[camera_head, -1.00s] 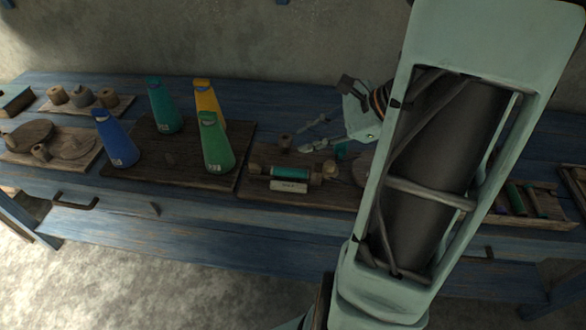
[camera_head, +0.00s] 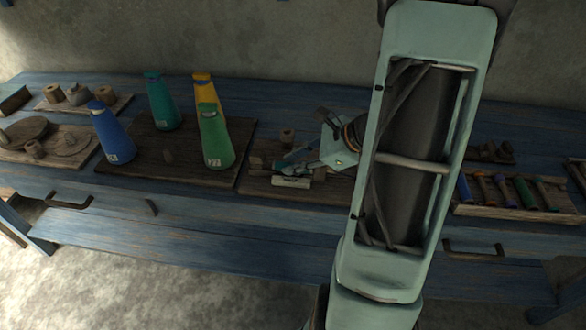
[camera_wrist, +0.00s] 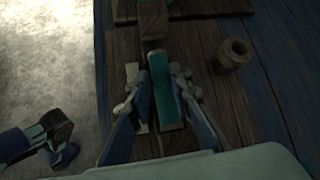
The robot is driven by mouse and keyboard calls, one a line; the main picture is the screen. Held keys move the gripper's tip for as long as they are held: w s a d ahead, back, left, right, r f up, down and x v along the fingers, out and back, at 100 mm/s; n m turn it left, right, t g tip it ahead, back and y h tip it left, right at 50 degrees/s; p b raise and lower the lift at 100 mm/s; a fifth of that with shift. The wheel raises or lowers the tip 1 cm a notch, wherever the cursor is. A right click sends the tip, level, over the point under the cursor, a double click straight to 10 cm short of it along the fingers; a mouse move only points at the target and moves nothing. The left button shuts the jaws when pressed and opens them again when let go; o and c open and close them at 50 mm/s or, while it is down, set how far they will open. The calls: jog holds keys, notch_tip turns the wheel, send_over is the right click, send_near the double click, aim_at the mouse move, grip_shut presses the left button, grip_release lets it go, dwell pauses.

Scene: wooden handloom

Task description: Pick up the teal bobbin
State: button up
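The teal bobbin (camera_wrist: 163,88) lies lengthwise in the wrist view, between wooden end blocks of a small holder (camera_wrist: 153,22). My gripper (camera_wrist: 155,75) has one finger on each side of the bobbin. The fingers are apart, with a visible gap at the left finger; whether the right one touches cannot be told. In the head view my gripper (camera_head: 298,160) is down over the holder, behind a pale label (camera_head: 290,182), and hides most or all of the bobbin.
A small wooden spool (camera_head: 287,137) stands behind the holder. Blue (camera_head: 114,136), teal (camera_head: 164,104), yellow (camera_head: 203,92) and green (camera_head: 216,143) cones stand to the left. A rack of several coloured bobbins (camera_head: 500,212) lies to the right of my arm.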

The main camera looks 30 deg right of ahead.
jog(key=shift+x, duration=0.9)
jog(key=shift+c, duration=0.4)
grip_shut()
jog(key=shift+d+r, duration=0.1)
jog(key=shift+r, duration=0.05)
